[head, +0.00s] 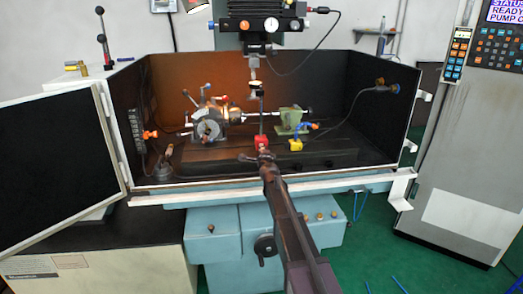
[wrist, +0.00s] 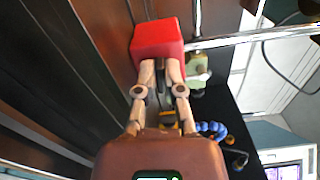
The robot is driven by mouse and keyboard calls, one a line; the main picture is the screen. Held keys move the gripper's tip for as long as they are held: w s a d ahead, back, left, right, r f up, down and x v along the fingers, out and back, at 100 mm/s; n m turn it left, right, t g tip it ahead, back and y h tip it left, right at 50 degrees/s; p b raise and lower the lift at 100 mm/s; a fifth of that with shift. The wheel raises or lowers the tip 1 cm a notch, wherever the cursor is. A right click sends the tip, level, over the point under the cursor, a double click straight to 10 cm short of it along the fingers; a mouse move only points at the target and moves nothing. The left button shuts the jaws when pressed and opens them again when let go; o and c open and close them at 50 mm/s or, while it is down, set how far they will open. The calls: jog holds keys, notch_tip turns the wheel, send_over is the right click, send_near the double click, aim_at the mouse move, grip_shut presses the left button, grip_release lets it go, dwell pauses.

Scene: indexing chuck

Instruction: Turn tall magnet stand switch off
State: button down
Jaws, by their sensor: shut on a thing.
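The tall magnet stand has a red block base (head: 261,142) with a thin dark post rising to a round indicator. In the wrist view the red base (wrist: 158,38) is just beyond my fingertips. My gripper (head: 259,157) is at the front of the red base in the head view. In the wrist view my gripper (wrist: 161,66) has its two fingertips close together against the near face of the base. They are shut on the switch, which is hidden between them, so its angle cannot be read.
A yellow base (head: 296,146) with a blue hose stands just right of the red base. A green tailstock (head: 290,120) is behind it, and an indexing chuck (head: 208,129) is to the left. The machine head (head: 262,22) hangs above. Dark enclosure walls surround the table.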

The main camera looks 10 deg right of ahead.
jog(key=shift+n, duration=0.8)
jog(key=c, duration=0.8)
grip_release()
jog(key=shift+o, duration=0.2)
jog(key=shift+m, duration=0.3)
